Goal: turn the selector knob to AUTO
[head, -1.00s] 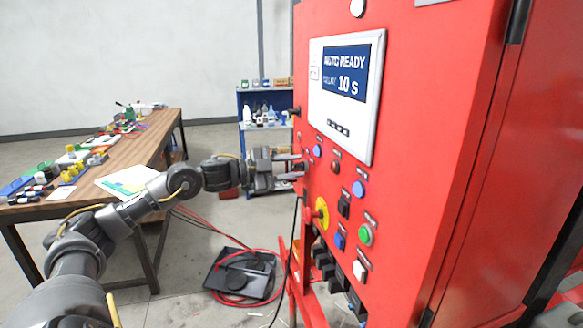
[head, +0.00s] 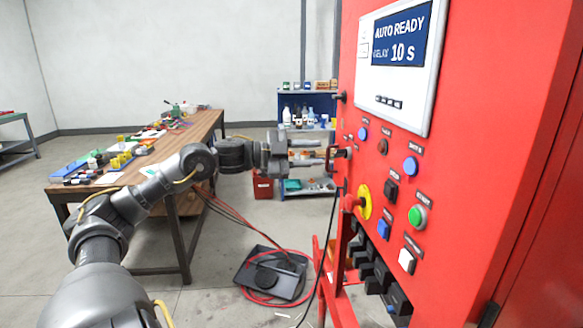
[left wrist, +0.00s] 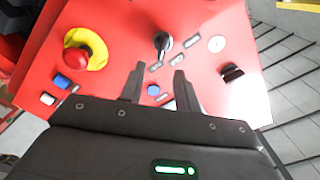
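The selector knob (left wrist: 163,42) is a black knob with a pale grey side, on the red panel (left wrist: 120,20) in the left wrist view. Small labels sit around it; I cannot read them or tell its setting. In the head view a dark knob (head: 344,153), seemingly the same one, sticks out near the panel's left edge. My left gripper (left wrist: 158,75) is open and empty, its fingers pointing at the panel. The knob shows just beyond the fingertips, between their lines, seemingly untouched. In the head view the left gripper (head: 322,155) is beside the panel's left edge. My right gripper is out of view.
A red emergency stop on a yellow ring (head: 363,202) and several buttons, including a green one (head: 417,216), sit near the knob. The display (head: 402,40) reads AUTO READY, 10 s. A wooden table (head: 190,135) stands left; a black tray with red hose (head: 272,275) lies on the floor.

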